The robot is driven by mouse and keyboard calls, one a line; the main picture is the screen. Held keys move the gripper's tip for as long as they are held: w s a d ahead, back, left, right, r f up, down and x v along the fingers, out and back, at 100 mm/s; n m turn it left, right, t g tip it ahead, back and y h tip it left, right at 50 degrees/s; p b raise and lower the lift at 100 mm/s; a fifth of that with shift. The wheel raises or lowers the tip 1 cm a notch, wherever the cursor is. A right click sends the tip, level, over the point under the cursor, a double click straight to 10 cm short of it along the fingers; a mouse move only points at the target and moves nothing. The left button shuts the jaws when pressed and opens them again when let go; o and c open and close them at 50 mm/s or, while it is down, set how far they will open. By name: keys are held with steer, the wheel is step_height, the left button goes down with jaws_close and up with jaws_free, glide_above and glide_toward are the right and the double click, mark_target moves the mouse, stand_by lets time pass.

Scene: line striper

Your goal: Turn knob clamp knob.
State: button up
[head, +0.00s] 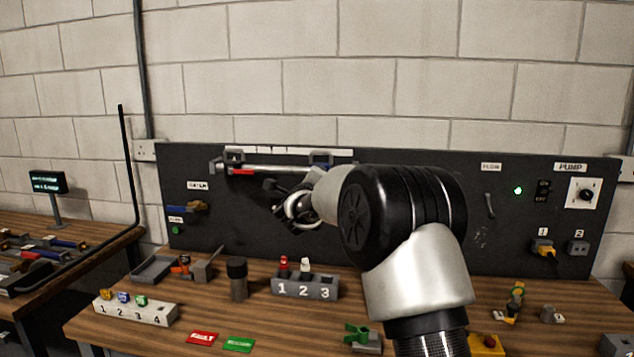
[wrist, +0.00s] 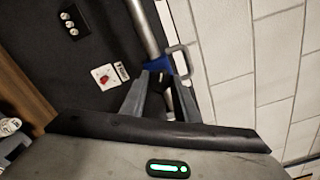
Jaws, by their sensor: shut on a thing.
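The clamp knob is mostly hidden. In the wrist view, my gripper (wrist: 163,80) has its two grey fingers close together at a small dark part, likely the knob, just below a blue collar (wrist: 158,64). The collar sits on a metal rod (wrist: 143,28). In the head view, the rod (head: 285,168) runs level along the top of the black panel. My gripper (head: 275,195) is just below the rod, partly hidden behind my own wrist. The fingers are shut on the part; its turn angle cannot be told.
The black panel (head: 400,159) stands behind the wooden bench (head: 210,300). A grey bracket (wrist: 184,58) is right beside the fingers. A numbered grey block (head: 305,290) and a dark cylinder (head: 237,280) stand on the bench below. A pump dial (head: 585,194) is far right.

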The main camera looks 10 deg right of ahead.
steer(key=shift+n+p, duration=1.85)
steer(key=shift+n, duration=5.45)
steer(key=o, duration=1)
steer(key=shift+s, duration=0.1)
